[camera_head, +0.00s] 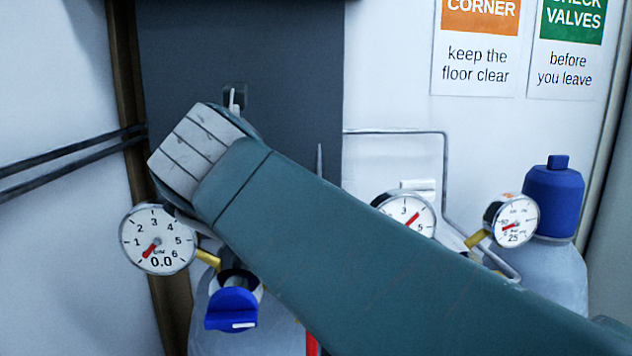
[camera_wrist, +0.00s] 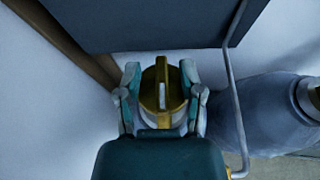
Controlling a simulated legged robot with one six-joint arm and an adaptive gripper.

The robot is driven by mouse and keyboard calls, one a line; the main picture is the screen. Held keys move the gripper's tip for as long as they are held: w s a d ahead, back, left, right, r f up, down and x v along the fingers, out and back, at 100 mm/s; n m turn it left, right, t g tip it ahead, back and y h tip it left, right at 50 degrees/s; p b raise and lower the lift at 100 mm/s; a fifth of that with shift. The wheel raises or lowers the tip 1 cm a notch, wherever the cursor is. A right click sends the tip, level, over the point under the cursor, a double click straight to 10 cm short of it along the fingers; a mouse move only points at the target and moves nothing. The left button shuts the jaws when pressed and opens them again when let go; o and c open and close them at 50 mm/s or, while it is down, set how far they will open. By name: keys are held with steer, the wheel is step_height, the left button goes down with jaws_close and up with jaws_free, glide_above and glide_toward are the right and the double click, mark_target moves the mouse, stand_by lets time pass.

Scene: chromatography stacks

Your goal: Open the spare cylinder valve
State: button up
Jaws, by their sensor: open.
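In the wrist view my gripper (camera_wrist: 161,84) is open, one finger on each side of a round brass fitting (camera_wrist: 149,92) with a raised bar across its middle. I cannot tell whether the fingers touch it. It looks like a valve handle, but which cylinder it belongs to is not clear. In the head view my arm crosses the middle and I cannot make out the fingers. A blue valve knob (camera_head: 232,308) sits low on the left, below a round gauge (camera_head: 158,239) marked 0.0. Another gauge (camera_head: 404,214) is partly hidden behind my arm.
A cylinder with a blue cap (camera_head: 553,200) and a gauge (camera_head: 512,220) stand at the right. A dark panel (camera_head: 270,60), a bent metal rail (camera_head: 445,180) and a brown post (camera_head: 130,80) surround the work area. Signs (camera_head: 478,60) hang on the wall.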

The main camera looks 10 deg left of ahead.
steer(key=shift+w+a, duration=0.15)
steer(key=shift+a, duration=0.05)
steer(key=shift+d, duration=0.2)
jaws_close()
steer(key=shift+f, duration=0.1)
steer(key=shift+n+g+y, duration=0.7)
steer(key=shift+n+y, duration=0.6)
steer(key=shift+y, duration=0.1)
jaws_free()
steer(key=shift+a, duration=0.15)
